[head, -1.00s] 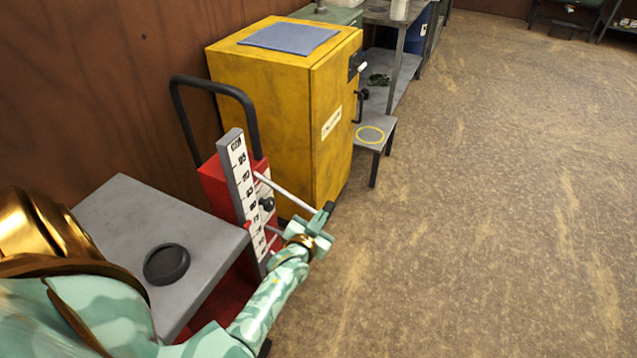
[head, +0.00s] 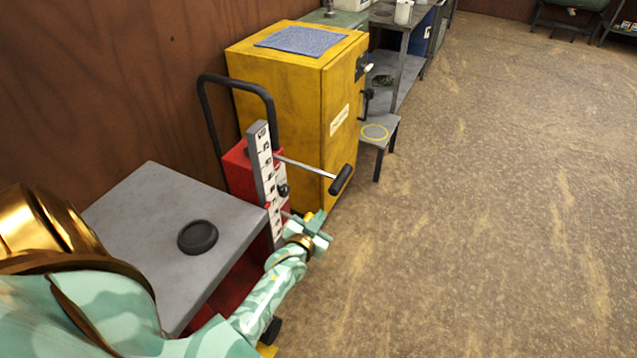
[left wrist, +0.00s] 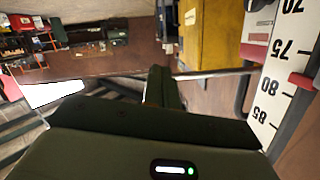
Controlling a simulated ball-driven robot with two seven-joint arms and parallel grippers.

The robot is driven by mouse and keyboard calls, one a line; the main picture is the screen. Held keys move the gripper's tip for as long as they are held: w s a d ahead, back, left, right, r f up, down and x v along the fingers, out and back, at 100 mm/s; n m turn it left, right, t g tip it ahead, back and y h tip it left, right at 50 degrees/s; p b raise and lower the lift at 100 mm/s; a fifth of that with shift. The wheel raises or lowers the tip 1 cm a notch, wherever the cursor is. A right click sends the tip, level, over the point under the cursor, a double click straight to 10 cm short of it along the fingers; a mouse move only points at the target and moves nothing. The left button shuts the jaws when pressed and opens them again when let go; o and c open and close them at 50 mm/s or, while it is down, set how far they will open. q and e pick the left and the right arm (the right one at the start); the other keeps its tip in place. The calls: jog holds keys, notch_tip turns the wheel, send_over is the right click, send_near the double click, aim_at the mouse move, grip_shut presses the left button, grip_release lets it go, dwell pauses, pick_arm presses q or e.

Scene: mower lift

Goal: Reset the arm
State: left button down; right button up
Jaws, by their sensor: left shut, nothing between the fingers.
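The mower lift has a grey platform (head: 160,240), a red body (head: 240,170) and a black push handle (head: 203,120). A scale with numbers (head: 265,165) stands upright at its side; it also shows at the right of the left wrist view (left wrist: 285,75). A lever arm with a black grip (head: 341,179) sticks out from the scale side towards the open floor. My left gripper (head: 318,224) is shut and empty, a little below the black grip and apart from it. My right gripper is in neither current view.
A yellow cabinet (head: 300,95) with a blue-grey mat (head: 300,40) stands behind the lift, against the wooden wall. A low grey stool with a yellow ring (head: 374,133) is beside it. A black round pad (head: 197,237) lies on the platform. The floor (head: 480,200) at the right is clear.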

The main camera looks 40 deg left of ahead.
dwell(0.3)
pick_arm(q)
jog(key=s+d+f+g+h, duration=0.1)
jog(key=s+d+f+g, duration=0.25)
jog(key=s+f, duration=0.4)
jog(key=s+d+f+m+g+h, duration=0.15)
jog(key=s+d+f, duration=0.25)
jog(key=s+f, duration=0.4)
jog(key=s+d+f+g+h, duration=0.2)
jog(key=s+d+f+g, duration=0.15)
jog(key=s+f, duration=0.4)
jog(key=s+f+m+g, duration=0.1)
jog(key=s+f+g, duration=0.2)
jog(key=s, duration=1.1)
jog(key=s+f+m+g, duration=0.1)
jog(key=s+f+g, duration=0.2)
jog(key=s, duration=1.1)
jog(key=shift+d+f, duration=0.3)
jog(key=shift+f, duration=0.45)
